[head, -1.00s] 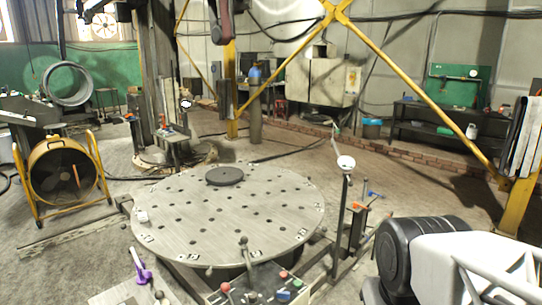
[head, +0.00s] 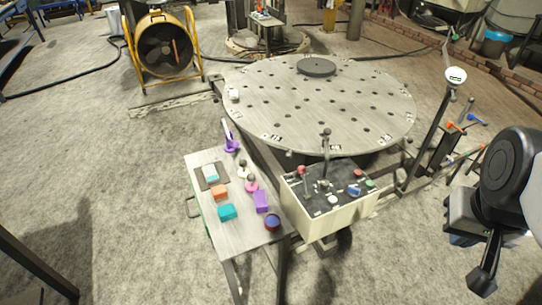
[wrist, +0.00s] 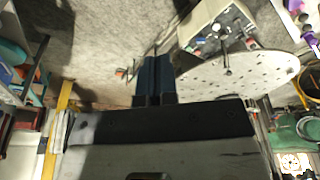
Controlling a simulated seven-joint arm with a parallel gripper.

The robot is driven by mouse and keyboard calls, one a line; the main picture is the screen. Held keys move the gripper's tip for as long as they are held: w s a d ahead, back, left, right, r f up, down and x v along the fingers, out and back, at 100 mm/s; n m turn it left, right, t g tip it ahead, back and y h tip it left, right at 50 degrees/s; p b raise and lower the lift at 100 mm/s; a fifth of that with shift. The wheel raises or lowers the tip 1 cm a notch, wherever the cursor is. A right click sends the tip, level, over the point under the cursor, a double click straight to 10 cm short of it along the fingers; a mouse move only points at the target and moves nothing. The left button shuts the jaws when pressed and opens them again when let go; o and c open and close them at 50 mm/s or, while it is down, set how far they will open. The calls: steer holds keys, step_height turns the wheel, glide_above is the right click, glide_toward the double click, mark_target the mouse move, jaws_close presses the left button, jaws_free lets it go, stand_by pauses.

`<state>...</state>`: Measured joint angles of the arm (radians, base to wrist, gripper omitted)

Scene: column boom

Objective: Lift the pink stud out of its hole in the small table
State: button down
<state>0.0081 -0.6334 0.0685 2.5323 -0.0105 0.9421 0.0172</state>
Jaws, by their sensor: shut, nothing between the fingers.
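The small table (head: 208,165) stands left of the control box in the head view. The pink stud (head: 251,185) stands upright near its middle right, with a dark knob on top; its hole is hidden beneath it. A white stud (head: 243,170) and a purple stud (head: 231,143) stand behind it, and a purple block (head: 261,202) sits in front. My gripper (wrist: 153,68) is shut and empty in the wrist view, its blue fingers together. It is over the floor, well to the right of the small table in the head view, not touching the stud.
The control box (head: 330,222) with levers and buttons stands between the small table and my arm. The large round perforated table (head: 320,105) is behind it. A post with a white top (head: 455,76) rises at the right. Teal (head: 227,212) and orange (head: 219,192) blocks lie on the small table.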

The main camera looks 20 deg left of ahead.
steer(key=shift+c, duration=2)
jaws_free()
